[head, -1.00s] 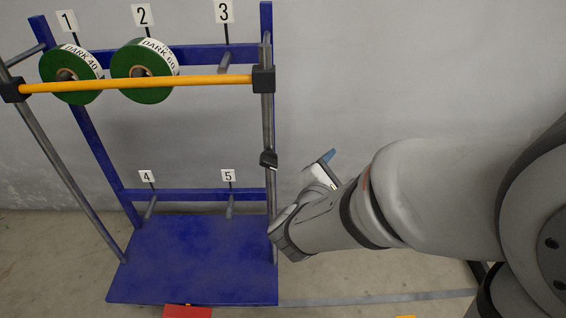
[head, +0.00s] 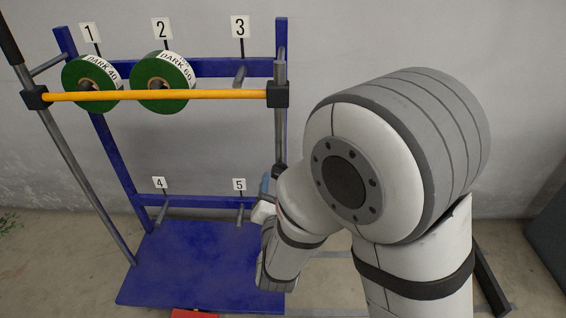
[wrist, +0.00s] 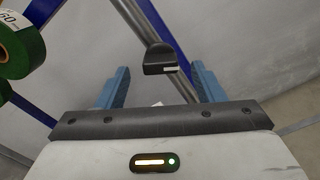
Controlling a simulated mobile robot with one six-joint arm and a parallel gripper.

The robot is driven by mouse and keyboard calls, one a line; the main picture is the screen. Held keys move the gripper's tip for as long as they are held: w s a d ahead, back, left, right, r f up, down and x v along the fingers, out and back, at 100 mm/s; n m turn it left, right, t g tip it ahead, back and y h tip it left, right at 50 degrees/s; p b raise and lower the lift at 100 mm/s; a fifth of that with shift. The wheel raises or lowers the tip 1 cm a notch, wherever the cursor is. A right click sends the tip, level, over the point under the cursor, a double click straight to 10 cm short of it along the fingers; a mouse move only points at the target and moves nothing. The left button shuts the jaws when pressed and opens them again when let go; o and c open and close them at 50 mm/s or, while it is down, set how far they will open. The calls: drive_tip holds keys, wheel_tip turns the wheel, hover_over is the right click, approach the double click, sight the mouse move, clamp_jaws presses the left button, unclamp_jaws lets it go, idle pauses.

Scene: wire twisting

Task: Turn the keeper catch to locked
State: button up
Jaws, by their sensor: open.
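The keeper catch appears to be the small black piece with a pale stripe (wrist: 160,60) on the grey right-hand post. In the wrist view it lies ahead, between the blue fingers of my gripper (wrist: 160,72), which are open and empty. No contact shows. In the head view the black piece (head: 278,170) sits on the post below the yellow bar (head: 190,95). My gripper (head: 265,187) is beside and just below it, largely hidden by my arm. I cannot tell from the stripe whether the catch is locked.
A blue rack (head: 200,265) stands by the wall, with pegs numbered 1 to 5. Green spools hang at 1 (head: 75,90) and 2 (head: 148,98), behind the yellow bar. Pegs 3 (head: 240,75), 4 (head: 163,213) and 5 (head: 240,214) look bare. A red item (head: 193,313) lies at the front edge.

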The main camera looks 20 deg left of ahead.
sight(280, 173)
drive_tip(key=b+x, duration=0.1)
drive_tip(key=x, duration=0.4)
drive_tip(key=c, duration=0.9)
drive_tip(key=shift+d, duration=0.2)
drive_tip(key=shift+c, duration=0.4)
drive_tip(key=shift+a+n, duration=0.2)
drive_tip(key=shift+n, duration=0.1)
drive_tip(key=shift+a+n+p, duration=0.15)
drive_tip(key=shift+n+p, duration=0.65)
drive_tip(key=shift+n, duration=1.8)
